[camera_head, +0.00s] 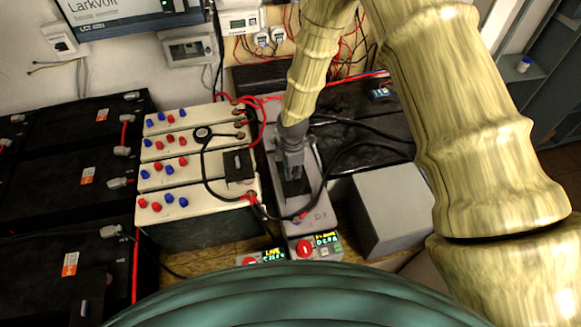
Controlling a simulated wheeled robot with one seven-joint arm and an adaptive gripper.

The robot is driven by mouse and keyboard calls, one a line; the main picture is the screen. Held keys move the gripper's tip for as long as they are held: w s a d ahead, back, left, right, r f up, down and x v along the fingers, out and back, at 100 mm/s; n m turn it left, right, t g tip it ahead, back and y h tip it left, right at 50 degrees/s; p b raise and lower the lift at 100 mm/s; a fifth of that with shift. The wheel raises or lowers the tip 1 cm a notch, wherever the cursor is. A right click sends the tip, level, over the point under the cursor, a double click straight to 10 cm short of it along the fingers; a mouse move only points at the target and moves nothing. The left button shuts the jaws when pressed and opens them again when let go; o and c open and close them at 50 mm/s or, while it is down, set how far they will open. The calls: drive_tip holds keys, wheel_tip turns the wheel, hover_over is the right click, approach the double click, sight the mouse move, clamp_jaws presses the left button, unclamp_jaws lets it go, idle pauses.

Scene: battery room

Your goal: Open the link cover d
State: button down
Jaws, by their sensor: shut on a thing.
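The link cover d appears to be the dark plate (296,187) in the long grey housing (310,200), which is marked with a small dark label at its near end. My gripper (291,172) reaches down from above and is shut at this dark plate. The fingers hide the exact part being held and much of the plate. I cannot tell how far the cover is raised.
White battery blocks (165,208) with red and blue caps stand at left, with a dark block (238,166) on them. Black cables (350,150) loop past the housing. A grey box (392,212) stands at right. Panels with red buttons (305,249) sit in front.

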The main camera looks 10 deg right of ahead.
drive_tip(key=shift+w, duration=0.1)
drive_tip(key=c, duration=1.5)
unclamp_jaws()
drive_tip(key=shift+c, duration=0.2)
drive_tip(key=shift+r, duration=0.15)
wheel_tip(320, 180, up, 12)
